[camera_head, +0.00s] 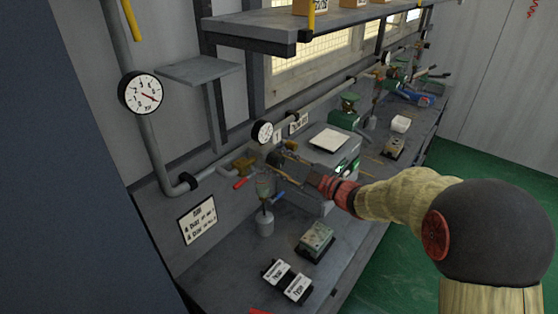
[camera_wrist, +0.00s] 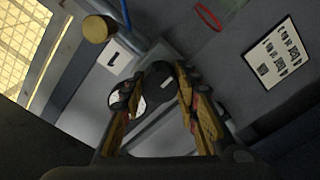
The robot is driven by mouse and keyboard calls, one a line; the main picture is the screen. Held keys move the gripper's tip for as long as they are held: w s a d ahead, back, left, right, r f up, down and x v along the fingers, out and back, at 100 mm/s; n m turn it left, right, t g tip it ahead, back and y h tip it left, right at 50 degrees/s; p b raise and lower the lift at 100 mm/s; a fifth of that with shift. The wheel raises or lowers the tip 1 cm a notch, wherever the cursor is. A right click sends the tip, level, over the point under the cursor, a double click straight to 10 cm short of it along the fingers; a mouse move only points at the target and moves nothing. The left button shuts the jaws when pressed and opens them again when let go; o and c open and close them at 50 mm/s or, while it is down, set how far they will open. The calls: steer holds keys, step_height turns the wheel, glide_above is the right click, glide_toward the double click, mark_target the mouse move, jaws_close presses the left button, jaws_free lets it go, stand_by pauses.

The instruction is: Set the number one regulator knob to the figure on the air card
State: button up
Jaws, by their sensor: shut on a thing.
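The black round knob (camera_wrist: 156,88) with a white pointer mark is in the wrist view, between my fingers. My gripper (camera_wrist: 157,82) is shut on it, one finger on each side. In the head view my gripper (camera_head: 280,162) is at the bench back, below the small round gauge (camera_head: 262,133). A white plate marked 1 (camera_wrist: 113,60) is beside the knob; the plate also shows in the head view (camera_head: 277,138). The white card (camera_head: 198,220) leans at the left of the bench; it also shows in the wrist view (camera_wrist: 278,55), its lettering too small to read surely.
A large round gauge (camera_head: 141,93) is on the pipe at left. A red-handled valve (camera_head: 240,182) is left of my gripper.

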steer(key=shift+f, duration=0.15)
steer(key=o, duration=1.2)
steer(key=shift+c, duration=0.2)
steer(key=shift+d, duration=0.1)
steer(key=v, duration=1.2)
